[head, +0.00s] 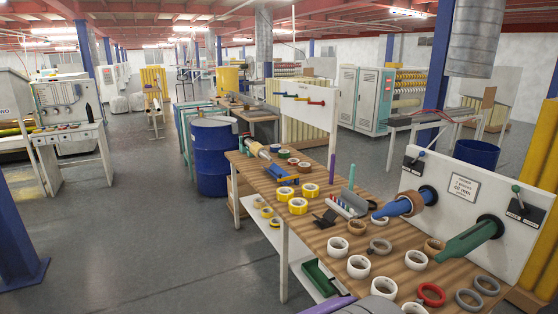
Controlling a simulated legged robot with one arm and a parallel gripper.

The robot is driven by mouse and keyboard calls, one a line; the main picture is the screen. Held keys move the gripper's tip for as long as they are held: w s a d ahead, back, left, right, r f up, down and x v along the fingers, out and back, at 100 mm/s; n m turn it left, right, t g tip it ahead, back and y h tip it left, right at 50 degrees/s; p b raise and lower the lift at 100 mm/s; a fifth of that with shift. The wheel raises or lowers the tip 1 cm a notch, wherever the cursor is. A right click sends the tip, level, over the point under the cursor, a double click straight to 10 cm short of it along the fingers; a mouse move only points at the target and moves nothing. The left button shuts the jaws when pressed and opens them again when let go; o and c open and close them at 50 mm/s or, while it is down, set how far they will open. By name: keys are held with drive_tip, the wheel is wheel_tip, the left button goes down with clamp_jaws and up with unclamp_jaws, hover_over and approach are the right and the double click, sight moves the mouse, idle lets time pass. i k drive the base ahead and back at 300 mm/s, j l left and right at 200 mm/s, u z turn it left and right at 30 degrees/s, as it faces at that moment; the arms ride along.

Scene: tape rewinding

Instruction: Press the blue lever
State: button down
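The blue lever (420,155) is a small handle on a black plate at the upper left of the white panel (437,184), at the right. It tilts up to the right. Below it a blue spindle (391,210) sticks out of the panel with a brown tape roll (413,203) around it. A green lever (516,190) sits on another black plate at the panel's right, above a bare green spindle (468,241). My gripper is not identifiable in the head view; a grey shape and a purple shape at the bottom edge are cut off and unclear.
The wooden table (318,238) carries several tape rolls, including white rolls (358,266) and a red roll (431,294) in front of the spindles. A pen tray (346,205) stands left of the blue spindle. A blue barrel (212,158) stands behind.

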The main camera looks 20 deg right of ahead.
sight(421, 153)
drive_tip(key=i+l+z, duration=0.1)
drive_tip(key=i+z, duration=0.9)
drive_tip(key=i+j+z, duration=0.25)
drive_tip(key=z, duration=0.25)
drive_tip(key=i+j+z, duration=0.1)
drive_tip(key=i+z, duration=0.2)
drive_tip(key=i, duration=0.05)
